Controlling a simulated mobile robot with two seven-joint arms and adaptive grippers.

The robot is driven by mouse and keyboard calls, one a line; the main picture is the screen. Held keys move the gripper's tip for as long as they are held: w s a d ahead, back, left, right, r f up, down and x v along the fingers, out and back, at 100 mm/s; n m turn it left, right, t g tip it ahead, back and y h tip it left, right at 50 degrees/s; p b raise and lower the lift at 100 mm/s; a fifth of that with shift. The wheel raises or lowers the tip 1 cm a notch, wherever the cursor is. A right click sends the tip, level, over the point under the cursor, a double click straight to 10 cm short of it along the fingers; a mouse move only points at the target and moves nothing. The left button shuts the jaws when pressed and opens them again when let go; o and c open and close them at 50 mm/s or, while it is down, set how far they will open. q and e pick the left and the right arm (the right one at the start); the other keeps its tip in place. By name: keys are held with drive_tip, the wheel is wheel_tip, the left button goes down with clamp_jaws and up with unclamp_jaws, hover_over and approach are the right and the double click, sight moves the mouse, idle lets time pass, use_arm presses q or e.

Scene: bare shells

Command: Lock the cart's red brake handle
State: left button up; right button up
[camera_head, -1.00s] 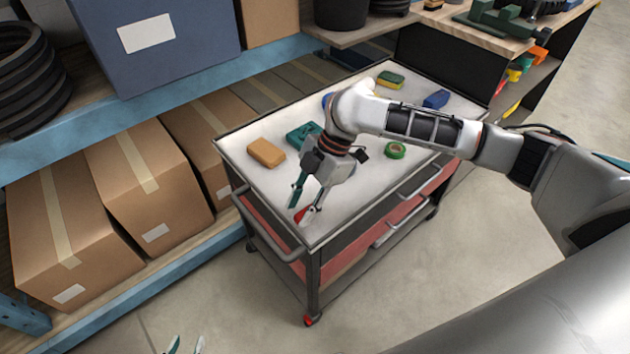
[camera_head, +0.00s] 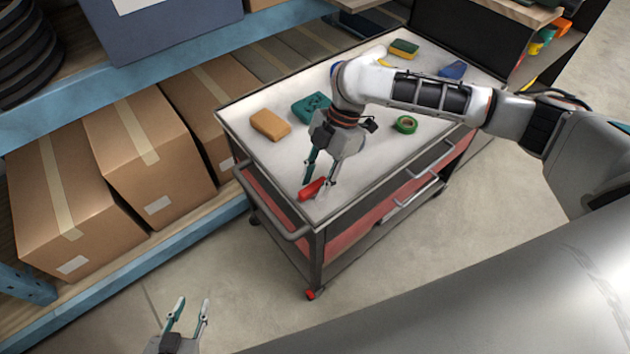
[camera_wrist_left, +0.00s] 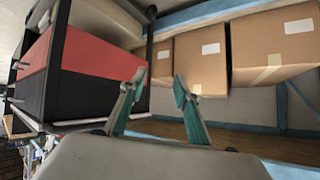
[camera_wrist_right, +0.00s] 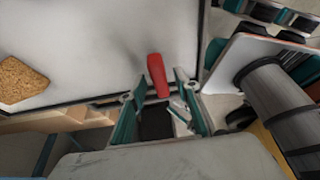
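The red brake handle (camera_head: 311,190) is at the near end of the cart (camera_head: 290,234), by the corner of its white top. In the right wrist view the red handle (camera_wrist_right: 157,75) shows between the two fingers, with visible gaps either side. My right gripper (camera_head: 315,187) points down at the handle; its fingers (camera_wrist_right: 160,82) are open around it, and contact cannot be told. My left gripper (camera_head: 190,303) is open and empty, low over the floor in front of the cart; its spread fingers also show in the left wrist view (camera_wrist_left: 157,84).
On the cart top lie an orange-brown block (camera_head: 270,124), a teal item (camera_head: 309,106), a green tape roll (camera_head: 405,124), a sponge (camera_head: 404,47) and a blue item (camera_head: 453,70). A push bar (camera_head: 268,208) is at the cart's end. Shelving with cardboard boxes (camera_head: 70,200) stands left.

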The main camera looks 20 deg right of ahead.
clamp_jaws()
